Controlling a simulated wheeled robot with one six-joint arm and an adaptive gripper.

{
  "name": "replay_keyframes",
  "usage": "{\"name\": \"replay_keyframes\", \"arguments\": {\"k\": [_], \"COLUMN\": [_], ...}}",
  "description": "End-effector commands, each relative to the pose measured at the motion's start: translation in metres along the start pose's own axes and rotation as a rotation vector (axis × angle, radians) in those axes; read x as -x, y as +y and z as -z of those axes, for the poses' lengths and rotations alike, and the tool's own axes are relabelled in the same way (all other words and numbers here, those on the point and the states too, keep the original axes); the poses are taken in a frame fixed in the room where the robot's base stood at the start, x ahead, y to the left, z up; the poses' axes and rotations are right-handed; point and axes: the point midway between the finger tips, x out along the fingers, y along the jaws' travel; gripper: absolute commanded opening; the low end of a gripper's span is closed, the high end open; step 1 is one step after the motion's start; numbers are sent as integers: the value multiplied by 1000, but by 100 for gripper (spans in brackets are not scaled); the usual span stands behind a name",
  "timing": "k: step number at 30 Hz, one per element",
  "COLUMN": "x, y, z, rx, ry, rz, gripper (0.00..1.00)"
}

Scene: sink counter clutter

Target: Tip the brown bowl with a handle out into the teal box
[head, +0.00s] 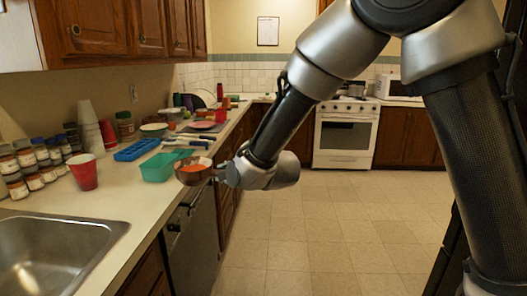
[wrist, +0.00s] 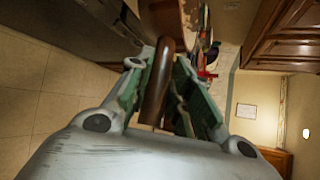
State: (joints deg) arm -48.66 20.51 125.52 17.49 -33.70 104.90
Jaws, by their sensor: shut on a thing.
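The brown bowl (head: 194,176) is in the middle left of the head view, with something orange showing inside it. It looks roughly upright; any slight tilt is hard to tell. My gripper (head: 218,173) is at its right side, shut on its handle. In the wrist view the brown handle (wrist: 157,85) lies between the green-padded fingers of my gripper (wrist: 160,88), and part of the bowl (wrist: 162,17) shows at the top. The teal box (head: 156,169) stands on the counter just left of the bowl. The box's inside is mostly hidden.
The counter (head: 125,197) is crowded: a blue tray (head: 137,149), a red cup (head: 84,172), stacked cups (head: 88,130) and several spice jars (head: 30,165). The sink (head: 50,250) is at the front left. The floor (head: 320,230) to the right is clear.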

Motion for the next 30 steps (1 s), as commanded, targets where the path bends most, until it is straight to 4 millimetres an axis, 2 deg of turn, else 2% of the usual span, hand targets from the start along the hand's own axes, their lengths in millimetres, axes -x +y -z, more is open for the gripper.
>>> {"name": "replay_keyframes", "arguments": {"k": [5, 6, 8, 12, 15, 18, 21, 24, 27, 30], "x": [0, 3, 8, 27, 45, 64, 80, 93, 104, 125], "y": [-1, 0, 1, 11, 22, 34, 42, 44, 45, 46], "z": [93, 118, 157, 244, 301, 349, 385, 409, 420, 411], "rx": [-52, -67, -89, -141, -176, -207, -232, -249, -259, -263], "ry": [115, 146, 193, 301, 373, 437, 489, 525, 545, 553], "rz": [49, 63, 86, 136, 170, 203, 230, 250, 262, 265], "gripper": [0, 0, 0, 0, 0, 0, 0, 0, 0, 0]}}
